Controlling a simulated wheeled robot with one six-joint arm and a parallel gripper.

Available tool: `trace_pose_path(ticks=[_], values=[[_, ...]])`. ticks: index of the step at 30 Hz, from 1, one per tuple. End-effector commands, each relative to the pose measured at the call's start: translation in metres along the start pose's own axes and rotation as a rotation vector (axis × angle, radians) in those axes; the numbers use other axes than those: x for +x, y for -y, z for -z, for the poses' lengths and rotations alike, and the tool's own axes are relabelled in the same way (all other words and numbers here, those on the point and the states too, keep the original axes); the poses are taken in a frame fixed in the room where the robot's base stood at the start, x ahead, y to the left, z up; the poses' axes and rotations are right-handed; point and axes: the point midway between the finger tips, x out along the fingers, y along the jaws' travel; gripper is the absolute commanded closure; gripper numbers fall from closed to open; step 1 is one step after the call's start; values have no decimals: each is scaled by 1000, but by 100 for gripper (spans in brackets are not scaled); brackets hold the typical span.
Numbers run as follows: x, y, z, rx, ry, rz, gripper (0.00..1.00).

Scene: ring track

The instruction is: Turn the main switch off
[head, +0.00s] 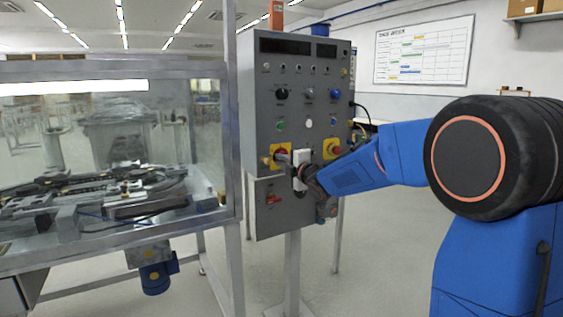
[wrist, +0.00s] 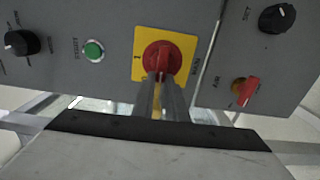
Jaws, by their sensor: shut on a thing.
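The main switch is a red rotary knob on a yellow plate, on the grey control panel. It shows in the wrist view (wrist: 160,54) at top centre, with "MAIN" lettered beside it and a "1" on the plate's left part. In the head view the main switch (head: 281,151) is at the panel's lower left, partly hidden by my gripper (head: 285,159). My gripper also shows in the wrist view (wrist: 160,80), its two fingers close together and shut on the red knob. The fingers hide part of the knob, so its exact turn angle is hard to tell.
A red air knob (wrist: 246,91) sits on a lower panel, beside a black set knob (wrist: 277,18). A green start button (wrist: 93,50) is near the main switch. A red emergency-type button (head: 332,148) is right of my gripper. A glazed machine enclosure (head: 232,120) stands left.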

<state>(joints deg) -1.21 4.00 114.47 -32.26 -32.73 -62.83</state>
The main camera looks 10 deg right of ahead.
Motion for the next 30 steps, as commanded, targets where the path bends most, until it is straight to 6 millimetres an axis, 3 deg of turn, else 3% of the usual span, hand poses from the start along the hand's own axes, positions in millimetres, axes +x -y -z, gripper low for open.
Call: trace_pose_path(ticks=[9, 10, 12, 23, 30], values=[[0, 3, 0, -2, -1, 4, 100], [0, 3, 0, -2, -1, 4, 83], [0, 2, 0, -1, -1, 4, 69], [-3, 1, 0, -1, 0, 2, 69], [-33, 0, 0, -1, 2, 1, 69]])
